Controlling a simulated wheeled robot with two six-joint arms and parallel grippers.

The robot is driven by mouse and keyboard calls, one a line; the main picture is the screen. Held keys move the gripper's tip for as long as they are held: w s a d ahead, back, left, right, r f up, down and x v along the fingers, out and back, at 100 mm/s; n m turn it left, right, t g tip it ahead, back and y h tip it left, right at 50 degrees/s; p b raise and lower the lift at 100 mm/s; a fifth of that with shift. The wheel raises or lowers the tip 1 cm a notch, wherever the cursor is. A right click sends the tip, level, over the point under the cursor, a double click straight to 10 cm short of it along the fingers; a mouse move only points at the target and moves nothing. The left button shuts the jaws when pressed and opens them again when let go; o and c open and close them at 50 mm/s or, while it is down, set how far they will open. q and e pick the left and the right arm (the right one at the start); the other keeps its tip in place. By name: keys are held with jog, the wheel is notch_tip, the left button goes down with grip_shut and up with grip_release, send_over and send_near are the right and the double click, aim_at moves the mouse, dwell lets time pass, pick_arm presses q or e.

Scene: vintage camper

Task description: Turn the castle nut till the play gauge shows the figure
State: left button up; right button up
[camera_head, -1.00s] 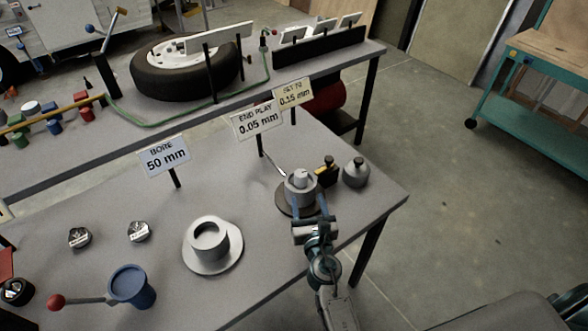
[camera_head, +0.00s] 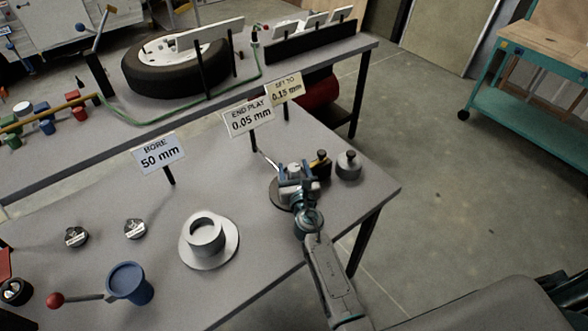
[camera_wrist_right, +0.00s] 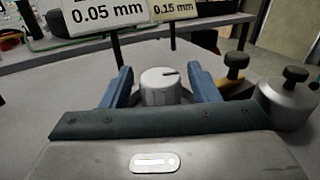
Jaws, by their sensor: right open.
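The castle nut (camera_wrist_right: 160,84) is a pale grey round piece with a dark mark on top, standing on a hub with a dark round base (camera_head: 279,193) near the table's right end. My right gripper (camera_head: 296,168) is over the hub in the head view. In the right wrist view its two blue fingers (camera_wrist_right: 160,84) are spread on either side of the nut, with gaps visible. A sign reading "END PLAY 0.05 mm" (camera_head: 248,117) and a sign reading "SET TO 0.15 mm" (camera_head: 284,89) stand behind. The gauge's reading is not legible. My left gripper is out of view.
A black-and-yellow knobbed piece (camera_head: 320,163) and a grey knobbed cylinder (camera_head: 348,167) stand close right of the hub. A flanged grey ring (camera_head: 206,238), a blue cup (camera_head: 130,283) and a "BORE 50 mm" sign (camera_head: 160,155) are to the left.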

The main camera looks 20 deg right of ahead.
jog(key=c, duration=1)
jog(key=shift+o, duration=0.2)
